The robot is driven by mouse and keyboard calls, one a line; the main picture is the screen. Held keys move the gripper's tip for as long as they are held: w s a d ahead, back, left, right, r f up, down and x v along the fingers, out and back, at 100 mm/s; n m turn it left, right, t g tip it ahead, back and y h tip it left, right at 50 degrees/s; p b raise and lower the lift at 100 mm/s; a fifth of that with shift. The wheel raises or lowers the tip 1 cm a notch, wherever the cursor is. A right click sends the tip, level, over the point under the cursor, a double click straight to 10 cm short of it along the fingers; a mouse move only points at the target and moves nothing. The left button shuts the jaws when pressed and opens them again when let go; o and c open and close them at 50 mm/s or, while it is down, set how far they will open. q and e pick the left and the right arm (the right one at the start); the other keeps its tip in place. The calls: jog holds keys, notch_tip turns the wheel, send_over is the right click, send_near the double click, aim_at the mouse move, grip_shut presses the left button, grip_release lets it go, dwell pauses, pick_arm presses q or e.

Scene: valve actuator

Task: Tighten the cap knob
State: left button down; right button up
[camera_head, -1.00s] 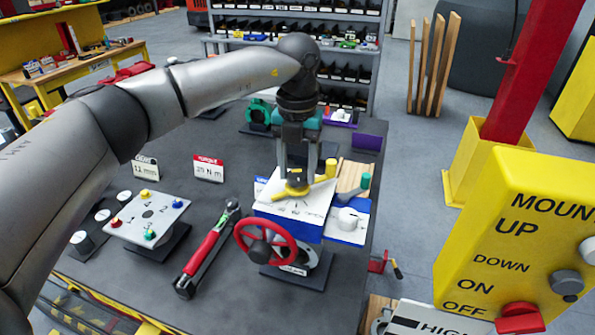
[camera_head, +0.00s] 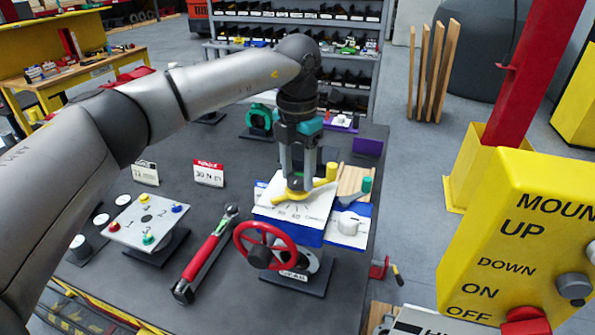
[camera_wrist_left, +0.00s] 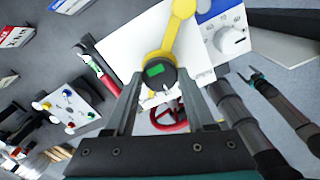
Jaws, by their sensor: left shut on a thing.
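The cap knob shows in the left wrist view as a dark round cap (camera_wrist_left: 158,72) with a green patch on top, at the hub of a yellow lever (camera_wrist_left: 172,40). My left gripper (camera_wrist_left: 157,82) is shut on this cap, one finger on each side. In the head view the gripper (camera_head: 297,185) points straight down onto the hub, and its fingers hide most of the cap. The yellow lever (camera_head: 328,176) sticks out to the right over a white sloped dial plate (camera_head: 302,214). My right gripper (camera_wrist_left: 257,80) seems to show small at the right of the wrist view; its jaws are unclear.
A red handwheel (camera_head: 265,246) stands in front of the dial plate. A torque wrench (camera_head: 206,260) lies to its left, beside a panel with coloured knobs (camera_head: 146,222). A white knob box (camera_head: 348,222) sits close on the right. A yellow control box (camera_head: 520,245) fills the right foreground.

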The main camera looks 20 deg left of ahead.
aim_at(298, 178)
pick_arm(q)
jog(key=shift+r, duration=0.1)
jog(key=shift+c, duration=1.2)
grip_release()
notch_tip(298, 178, up, 15)
jog(key=shift+b, duration=0.45)
jog(key=shift+r, duration=0.15)
